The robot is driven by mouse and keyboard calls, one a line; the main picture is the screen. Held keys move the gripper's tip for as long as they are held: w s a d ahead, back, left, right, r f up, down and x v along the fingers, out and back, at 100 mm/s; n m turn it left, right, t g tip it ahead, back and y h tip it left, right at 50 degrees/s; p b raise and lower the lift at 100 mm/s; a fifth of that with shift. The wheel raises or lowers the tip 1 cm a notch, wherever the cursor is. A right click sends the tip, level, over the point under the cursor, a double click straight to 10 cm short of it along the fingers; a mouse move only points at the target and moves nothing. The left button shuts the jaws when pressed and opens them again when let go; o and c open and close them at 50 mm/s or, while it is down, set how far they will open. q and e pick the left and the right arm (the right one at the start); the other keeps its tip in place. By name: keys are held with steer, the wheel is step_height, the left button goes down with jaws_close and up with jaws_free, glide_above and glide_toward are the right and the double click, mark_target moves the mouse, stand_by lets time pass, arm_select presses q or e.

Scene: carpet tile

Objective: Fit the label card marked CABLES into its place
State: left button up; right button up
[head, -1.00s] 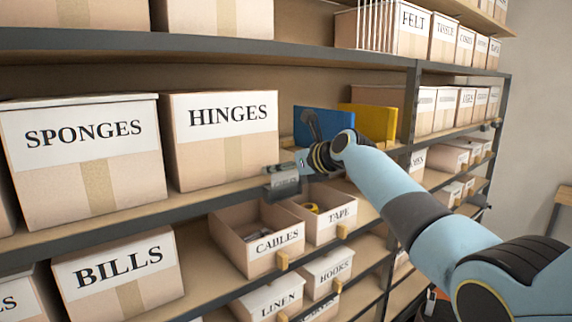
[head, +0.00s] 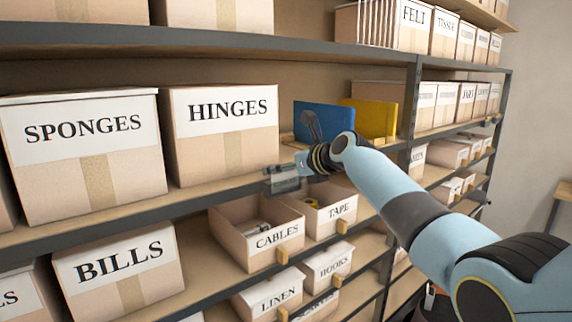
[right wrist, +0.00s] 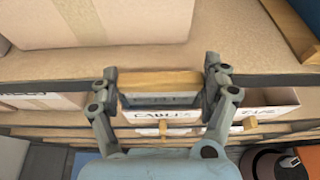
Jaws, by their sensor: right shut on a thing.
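My right gripper (head: 288,176) is in front of the middle shelf's edge, right of the HINGES box. In the right wrist view its two fingers (right wrist: 163,86) are shut on the sides of a flat piece, the label card (right wrist: 160,98), with a tan wooden upper edge and a greyish face. In the head view the card (head: 284,184) is a small grey plate below the fingers; its lettering is not readable. An open bin (head: 233,240) marked CABLES stands on the shelf below, with grey items inside. My left gripper is not in view.
The HINGES box (head: 225,150) and SPONGES box (head: 90,180) fill the shelf at left. Blue (head: 322,118) and yellow (head: 372,115) upright items stand behind my arm. A TAPE bin (head: 335,222) adjoins the CABLES bin. Dark shelf edges run between the levels.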

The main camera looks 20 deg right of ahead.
steer(key=shift+f, duration=0.5)
stand_by(0.7)
steer(key=o, duration=0.7)
steer(key=shift+s+d, duration=0.1)
